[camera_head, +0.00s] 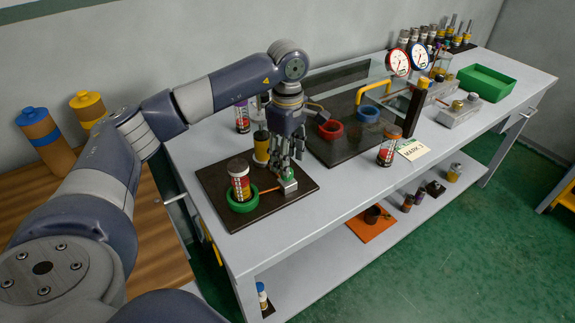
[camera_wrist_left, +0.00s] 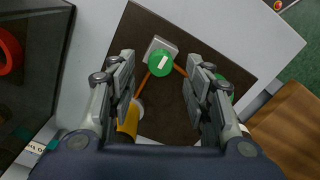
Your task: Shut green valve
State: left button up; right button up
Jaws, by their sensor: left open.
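The green valve (camera_wrist_left: 160,62) is a round green knob with a short white mark, set on a grey metal block (camera_wrist_left: 150,46). In the head view the green valve (camera_head: 289,173) sits on the block (camera_head: 289,188) at the right of a dark board (camera_head: 232,220). A copper-coloured pipe runs from the block toward a green ring (camera_head: 242,205) that holds a clear cylinder (camera_head: 240,184) with red and yellow contents. My left gripper (camera_head: 288,155) points down above the valve, open and empty. In the wrist view the valve shows between its fingers, toward their tips. My right gripper is not in view.
A second dark board with a red ring (camera_head: 330,130) and a blue ring (camera_head: 368,115) lies to the right, by a clear panel. Bare white table (camera_head: 345,180) lies right of the near board.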

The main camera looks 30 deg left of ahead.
pick_arm(q)
notch_tip(320, 180, up, 8)
jog(key=shift+r, duration=0.2)
jog(key=shift+f, duration=0.1)
dwell(0.5)
